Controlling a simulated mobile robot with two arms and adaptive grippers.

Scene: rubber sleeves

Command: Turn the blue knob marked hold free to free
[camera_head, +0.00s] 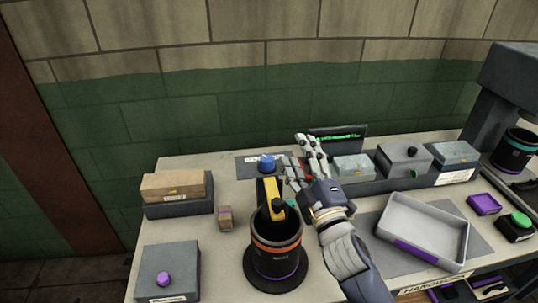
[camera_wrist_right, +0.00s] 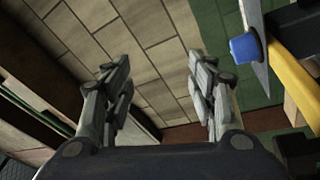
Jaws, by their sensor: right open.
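The blue knob (camera_head: 266,163) stands on a dark plate with a small white label at the back of the bench, near the wall. The label is too small to read, so I cannot tell its setting. My right gripper (camera_head: 299,153) is open and empty, just to the right of the knob and apart from it. In the right wrist view the blue knob (camera_wrist_right: 246,46) is at the upper right, outside the open fingers (camera_wrist_right: 160,78). My left gripper is not in view.
A black cylinder (camera_head: 277,262) with an orange band and a yellow bar (camera_head: 273,200) stands in front of the knob. A grey tray (camera_head: 425,232) lies to the right.

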